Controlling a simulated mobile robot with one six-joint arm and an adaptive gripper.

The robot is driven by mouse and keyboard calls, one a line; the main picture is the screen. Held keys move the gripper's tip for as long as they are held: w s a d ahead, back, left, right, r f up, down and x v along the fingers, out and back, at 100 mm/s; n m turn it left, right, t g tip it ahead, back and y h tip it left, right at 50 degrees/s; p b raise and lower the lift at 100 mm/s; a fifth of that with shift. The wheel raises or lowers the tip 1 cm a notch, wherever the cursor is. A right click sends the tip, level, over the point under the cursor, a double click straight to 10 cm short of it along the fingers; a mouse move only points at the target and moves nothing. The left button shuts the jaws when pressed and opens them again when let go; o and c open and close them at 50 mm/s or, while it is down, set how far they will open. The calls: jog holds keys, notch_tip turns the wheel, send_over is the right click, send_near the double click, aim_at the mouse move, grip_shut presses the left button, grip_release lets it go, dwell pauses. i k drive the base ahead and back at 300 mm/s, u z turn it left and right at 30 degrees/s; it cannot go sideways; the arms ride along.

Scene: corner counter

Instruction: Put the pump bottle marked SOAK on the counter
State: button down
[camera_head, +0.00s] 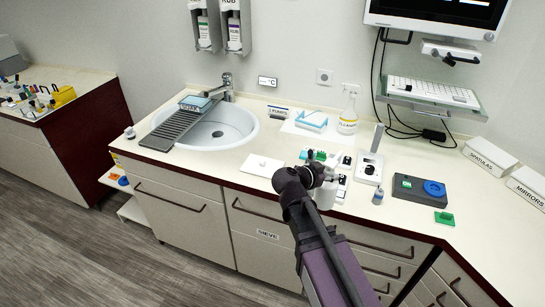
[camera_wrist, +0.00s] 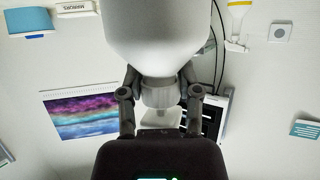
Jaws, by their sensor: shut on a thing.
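My gripper (camera_head: 318,177) is over the front edge of the counter (camera_head: 228,163), in the middle of the head view. It is shut on a white bottle (camera_head: 327,194), partly hidden behind my gripper and wrist. In the wrist view the white bottle (camera_wrist: 160,30) fills the top middle, and the two fingers (camera_wrist: 161,98) close on its ribbed collar from both sides. No label on it can be read in either view. I cannot tell whether its base touches the counter.
Close around the bottle are a white plate (camera_head: 262,166), a green-topped item (camera_head: 319,155) and a small scale-like device (camera_head: 369,168). A spray bottle (camera_head: 348,118) stands behind. The sink (camera_head: 230,125) is left; a grey box with a blue disc (camera_head: 420,193) is right.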

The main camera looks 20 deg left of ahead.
aim_at(277, 145)
jog(key=u, duration=0.05)
jog(key=i, duration=1)
jog(key=z, duration=0.05)
